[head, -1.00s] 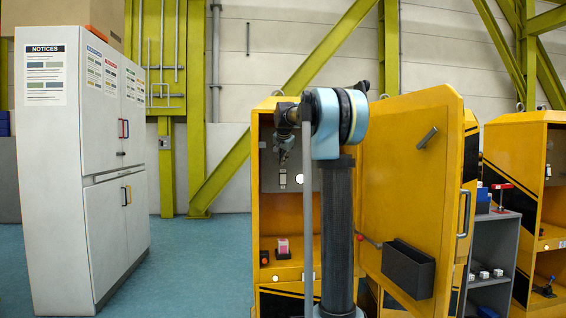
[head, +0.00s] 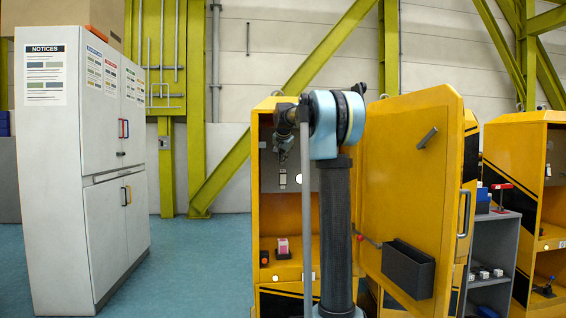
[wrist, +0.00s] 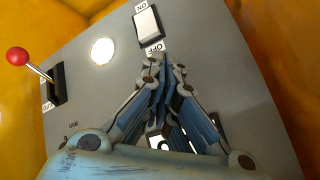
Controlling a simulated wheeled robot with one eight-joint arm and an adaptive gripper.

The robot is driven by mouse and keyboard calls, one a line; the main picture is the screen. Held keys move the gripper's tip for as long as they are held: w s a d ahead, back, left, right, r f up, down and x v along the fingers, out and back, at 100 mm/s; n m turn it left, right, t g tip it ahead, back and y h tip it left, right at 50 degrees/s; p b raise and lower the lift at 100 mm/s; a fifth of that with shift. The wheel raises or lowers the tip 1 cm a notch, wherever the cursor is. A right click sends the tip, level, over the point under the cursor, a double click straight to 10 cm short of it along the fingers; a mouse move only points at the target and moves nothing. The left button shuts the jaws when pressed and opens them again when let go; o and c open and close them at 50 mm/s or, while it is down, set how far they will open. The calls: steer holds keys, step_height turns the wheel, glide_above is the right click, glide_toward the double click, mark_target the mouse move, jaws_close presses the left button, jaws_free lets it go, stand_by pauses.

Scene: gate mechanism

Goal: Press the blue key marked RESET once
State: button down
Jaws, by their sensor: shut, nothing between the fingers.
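I cannot make out a blue key marked RESET in either view. The grey panel (wrist: 85,85) inside the open yellow cabinet (head: 282,217) carries a white rocker switch (wrist: 148,25) labelled ON and OFF. My gripper (wrist: 163,62) is shut and empty, its tips over the panel by the OFF label in the wrist view. Whether it touches the panel I cannot tell. In the head view my gripper (head: 283,150) hangs in front of the panel, above the switch (head: 282,179). My fingers hide part of the panel, where pale and dark pieces show behind them.
A white round disc (wrist: 103,50) and a lever with a red ball (wrist: 18,56) are on the panel. The open cabinet door (head: 410,180) stands to the right. A pink block (head: 283,247) is on the cabinet's lower shelf. Blue floor (head: 205,270) is clear to the left.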

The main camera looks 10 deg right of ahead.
steer(key=shift+w+r, duration=0.2)
steer(key=shift+w, duration=0.05)
stand_by(0.8)
steer(key=shift+w+r, duration=0.25)
steer(key=shift+r, duration=0.2)
stand_by(0.9)
steer(key=shift+w, duration=0.15)
steer(key=shift+d+f, duration=0.1)
steer(key=shift+f, duration=0.1)
stand_by(0.9)
steer(key=s, duration=0.4)
steer(key=shift+s+f, duration=0.35)
steer(key=shift+f, duration=0.05)
